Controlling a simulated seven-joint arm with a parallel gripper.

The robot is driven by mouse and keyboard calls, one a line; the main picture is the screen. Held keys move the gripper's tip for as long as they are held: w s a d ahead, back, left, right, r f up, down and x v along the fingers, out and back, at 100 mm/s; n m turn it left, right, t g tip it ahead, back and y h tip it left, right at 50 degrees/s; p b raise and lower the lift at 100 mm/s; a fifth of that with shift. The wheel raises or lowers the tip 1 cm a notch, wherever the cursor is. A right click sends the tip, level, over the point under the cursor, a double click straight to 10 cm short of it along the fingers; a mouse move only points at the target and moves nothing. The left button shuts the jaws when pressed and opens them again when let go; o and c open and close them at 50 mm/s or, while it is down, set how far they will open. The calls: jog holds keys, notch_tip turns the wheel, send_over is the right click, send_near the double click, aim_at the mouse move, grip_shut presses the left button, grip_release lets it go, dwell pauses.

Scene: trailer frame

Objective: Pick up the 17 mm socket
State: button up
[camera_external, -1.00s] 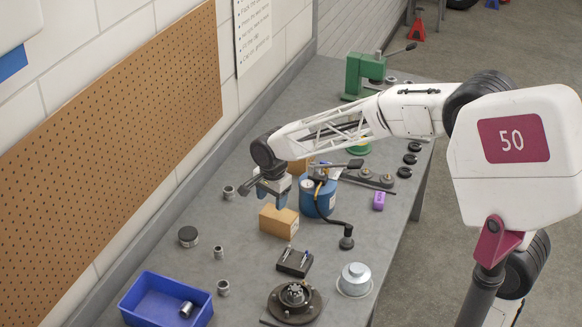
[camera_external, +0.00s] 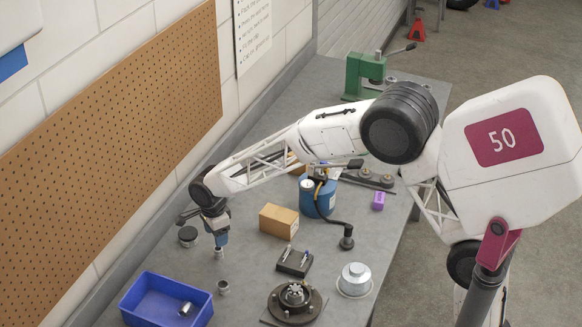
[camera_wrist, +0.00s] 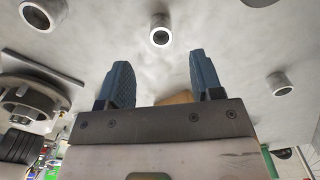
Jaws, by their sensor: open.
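Several plain grey metal sockets stand on the bench; no size marks are readable, so I cannot tell which is 17 mm. One socket (camera_external: 218,253) is just below my gripper (camera_external: 221,239) in the external view. In the wrist view that socket (camera_wrist: 160,30) lies ahead of my gripper (camera_wrist: 160,65), centred between the blue fingertips, which are apart and empty. Another socket (camera_external: 224,287) stands nearer the blue bin; it is at upper left in the wrist view (camera_wrist: 44,12).
A blue bin (camera_external: 143,301) holds a metal socket (camera_external: 186,309). A cardboard box (camera_external: 279,220), a small black holder (camera_external: 294,263) and a hub (camera_external: 295,298) stand to the right. Bare bench surrounds the sockets.

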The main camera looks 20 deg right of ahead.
aim_at(218, 250)
jog(key=shift+f, duration=1.3)
jog(key=shift+f, duration=2.6)
jog(key=shift+w, duration=0.1)
jog(key=c, duration=1)
jog(key=shift+r, duration=0.15)
